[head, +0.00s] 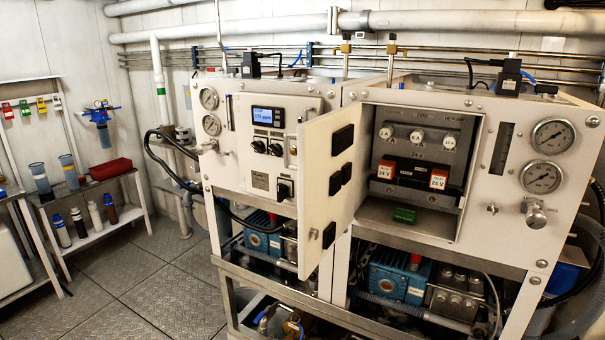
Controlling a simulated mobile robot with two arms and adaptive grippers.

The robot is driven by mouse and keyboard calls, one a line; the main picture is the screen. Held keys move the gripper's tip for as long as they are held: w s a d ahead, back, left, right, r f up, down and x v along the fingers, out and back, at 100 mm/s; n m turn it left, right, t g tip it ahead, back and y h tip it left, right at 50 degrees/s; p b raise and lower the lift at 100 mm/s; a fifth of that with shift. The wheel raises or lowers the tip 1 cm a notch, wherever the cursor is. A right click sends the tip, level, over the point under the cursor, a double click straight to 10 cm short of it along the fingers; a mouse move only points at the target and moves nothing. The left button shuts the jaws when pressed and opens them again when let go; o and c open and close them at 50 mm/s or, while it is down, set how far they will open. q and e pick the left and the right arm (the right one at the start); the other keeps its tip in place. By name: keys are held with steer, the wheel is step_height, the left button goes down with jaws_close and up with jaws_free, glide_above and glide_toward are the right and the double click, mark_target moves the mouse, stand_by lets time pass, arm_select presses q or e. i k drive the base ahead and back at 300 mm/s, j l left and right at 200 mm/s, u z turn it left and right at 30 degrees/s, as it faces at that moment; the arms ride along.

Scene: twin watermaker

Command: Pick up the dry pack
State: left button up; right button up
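No thing in the head view is plainly labelled as the dry pack, so I cannot tell which it is. The cabinet door (318,160) stands open, swung out to the left. Neither of my grippers is in view.
The left unit has a lit display (267,114). Pressure gauges (553,136) are on the right unit's front. Blue pumps (398,280) sit below. At left, a shelf (102,233) holds bottles, with a red bin (110,169) above. The floor (150,285) between is clear.

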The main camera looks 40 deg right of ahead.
mark_target(402, 214)
steer(key=z, duration=0.45)
steer(key=i+z, duration=0.1)
steer(key=z, duration=0.3)
steer(key=j+z, duration=0.1)
steer(key=z, duration=0.8)
steer(key=i+j+z, duration=0.15)
steer(key=j+z, duration=0.5)
steer(key=j, duration=0.2)
steer(key=i+j+z, duration=0.1)
steer(key=j+z, duration=0.2)
steer(key=j, duration=0.2)
steer(key=k+j, duration=0.2)
steer(key=j, duration=0.15)
steer(key=k+j, duration=0.2)
steer(key=j, duration=0.15)
